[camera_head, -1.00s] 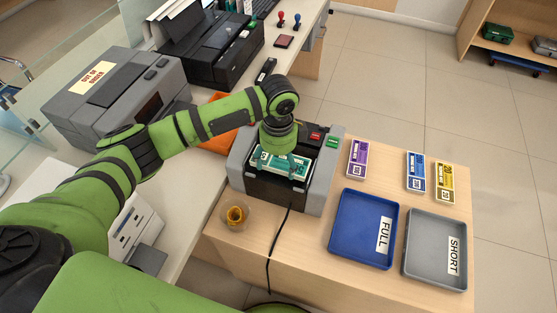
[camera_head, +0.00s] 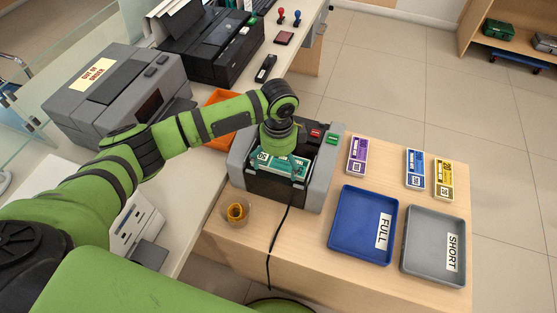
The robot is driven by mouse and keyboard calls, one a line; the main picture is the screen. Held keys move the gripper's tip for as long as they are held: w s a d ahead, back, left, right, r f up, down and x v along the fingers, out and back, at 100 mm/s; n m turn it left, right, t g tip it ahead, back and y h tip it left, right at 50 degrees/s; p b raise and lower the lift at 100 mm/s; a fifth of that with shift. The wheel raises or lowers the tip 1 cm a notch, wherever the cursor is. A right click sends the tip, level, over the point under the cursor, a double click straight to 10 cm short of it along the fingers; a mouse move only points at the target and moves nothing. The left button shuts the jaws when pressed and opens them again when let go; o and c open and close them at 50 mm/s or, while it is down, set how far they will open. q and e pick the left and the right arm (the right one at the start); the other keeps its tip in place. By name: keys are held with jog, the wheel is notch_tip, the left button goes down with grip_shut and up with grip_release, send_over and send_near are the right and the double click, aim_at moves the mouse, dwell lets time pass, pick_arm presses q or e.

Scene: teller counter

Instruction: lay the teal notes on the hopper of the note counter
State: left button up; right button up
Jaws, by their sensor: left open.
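The bundle of teal notes (camera_head: 277,164) sits at the hopper of the grey and black note counter (camera_head: 320,185), tilted toward me. My left gripper (camera_head: 284,160) points down right over the notes from above. Its fingers are open and mostly hidden by its green wrist and the notes. I cannot tell whether a finger still touches the bundle. My right gripper is not in view.
Purple (camera_head: 357,155), blue (camera_head: 416,168) and yellow (camera_head: 444,180) note bundles lie to the right. A blue FULL tray (camera_head: 345,225) and a grey SHORT tray (camera_head: 420,262) are in front of them. A small bowl of bands (camera_head: 237,212) and a black cable (camera_head: 278,235) are near the counter.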

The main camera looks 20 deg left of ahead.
aim_at(279, 165)
pick_arm(q)
notch_tip(279, 165, up, 12)
jog(key=b, duration=0.1)
jog(key=shift+b, duration=0.35)
jog(key=shift+f, duration=0.1)
